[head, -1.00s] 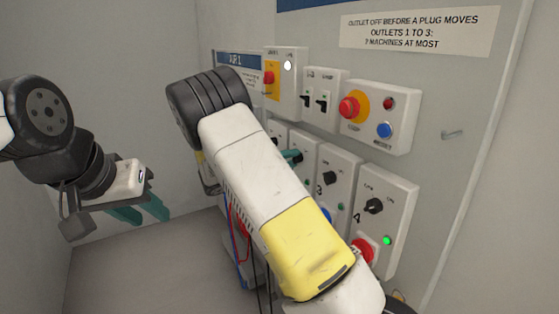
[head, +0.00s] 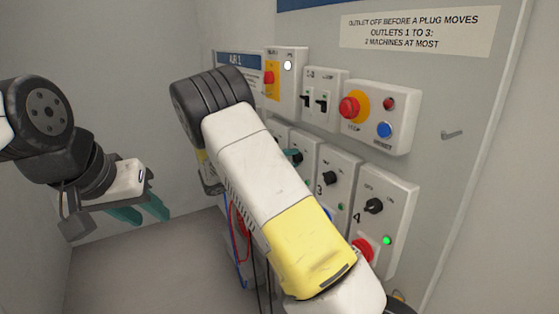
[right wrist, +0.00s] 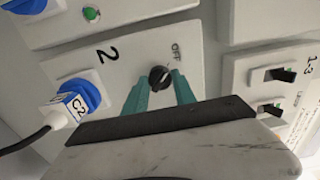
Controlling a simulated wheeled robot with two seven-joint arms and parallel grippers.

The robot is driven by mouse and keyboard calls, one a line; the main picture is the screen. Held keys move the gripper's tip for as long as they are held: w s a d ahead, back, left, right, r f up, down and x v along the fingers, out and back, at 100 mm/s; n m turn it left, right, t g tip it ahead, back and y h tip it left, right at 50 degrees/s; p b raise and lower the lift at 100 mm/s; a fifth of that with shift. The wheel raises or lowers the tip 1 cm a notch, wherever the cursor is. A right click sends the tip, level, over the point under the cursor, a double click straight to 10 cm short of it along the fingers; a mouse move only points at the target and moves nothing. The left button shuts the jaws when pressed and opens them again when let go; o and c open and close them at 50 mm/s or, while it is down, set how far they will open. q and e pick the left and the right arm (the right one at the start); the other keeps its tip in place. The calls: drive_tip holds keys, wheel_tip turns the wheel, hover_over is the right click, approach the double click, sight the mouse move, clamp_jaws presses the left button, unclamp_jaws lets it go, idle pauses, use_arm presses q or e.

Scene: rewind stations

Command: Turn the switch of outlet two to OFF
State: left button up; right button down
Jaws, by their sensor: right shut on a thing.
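The outlet two box (right wrist: 125,70) is a white box marked 2, with a black round switch (right wrist: 160,77). The word OFF stands just above the switch in the right wrist view; a pale mark on the knob lies on the side toward it. The teal fingers of my right gripper (right wrist: 159,92) are shut on the switch, one on each side. The ON label and lamp of this box are hidden. In the head view my right arm covers most of the box. My left gripper (head: 148,212) hangs open and empty at the left, away from the panel.
A red stop button (head: 349,107) and toggle switches (head: 321,102) are above.

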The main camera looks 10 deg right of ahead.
drive_tip(key=c, duration=1)
unclamp_jaws()
drive_tip(key=v, duration=0.7)
drive_tip(key=shift+s+a, duration=0.1)
drive_tip(key=shift+a, duration=0.3)
